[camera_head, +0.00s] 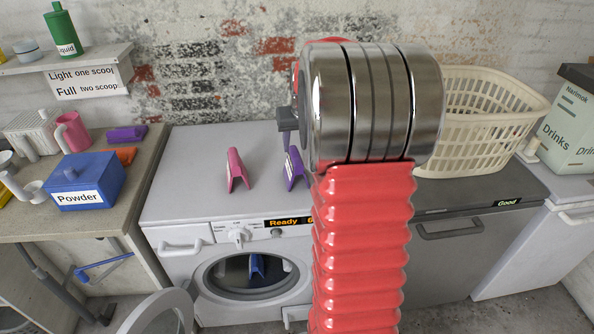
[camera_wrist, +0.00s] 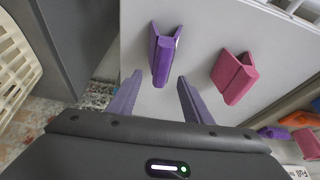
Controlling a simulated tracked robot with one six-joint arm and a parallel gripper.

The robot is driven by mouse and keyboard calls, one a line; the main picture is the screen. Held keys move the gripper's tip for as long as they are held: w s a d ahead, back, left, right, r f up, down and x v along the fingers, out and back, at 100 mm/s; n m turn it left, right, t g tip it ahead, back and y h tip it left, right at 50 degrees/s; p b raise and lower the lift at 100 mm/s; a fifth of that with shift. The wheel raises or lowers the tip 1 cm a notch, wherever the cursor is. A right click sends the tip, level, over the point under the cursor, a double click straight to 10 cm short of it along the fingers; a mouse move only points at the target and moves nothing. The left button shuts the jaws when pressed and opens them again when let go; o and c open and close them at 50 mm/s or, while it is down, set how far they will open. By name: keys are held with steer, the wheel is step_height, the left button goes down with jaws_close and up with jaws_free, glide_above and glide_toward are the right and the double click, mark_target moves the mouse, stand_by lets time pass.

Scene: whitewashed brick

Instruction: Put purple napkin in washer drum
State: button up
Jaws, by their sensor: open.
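A folded purple napkin (camera_head: 293,168) stands like a small tent on the washer's (camera_head: 190,150) white top, partly near my arm's edge in the head view. In the wrist view the purple napkin (camera_wrist: 161,62) lies ahead of my gripper (camera_wrist: 159,80), its near end appearing between the two fingertips. My gripper is open and empty; I cannot tell how far it is above the napkin. The washer drum (camera_head: 232,275) is open at the front, with a blue napkin (camera_head: 257,266) inside. The round door (camera_head: 160,314) hangs open to the left.
A pink napkin (camera_head: 237,170) stands left of the purple one on the washer. Another purple folded cloth (camera_head: 127,134) lies on the left counter, near an orange one (camera_head: 124,155) and a blue powder box (camera_head: 84,181). A cream basket (camera_head: 483,150) stands at the right.

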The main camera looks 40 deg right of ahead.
mark_target(296, 155)
steer(key=shift+x, duration=0.95)
steer(key=shift+x, duration=2.6)
steer(key=shift+a+f, duration=0.15)
steer(key=shift+f, duration=0.1)
jaws_close()
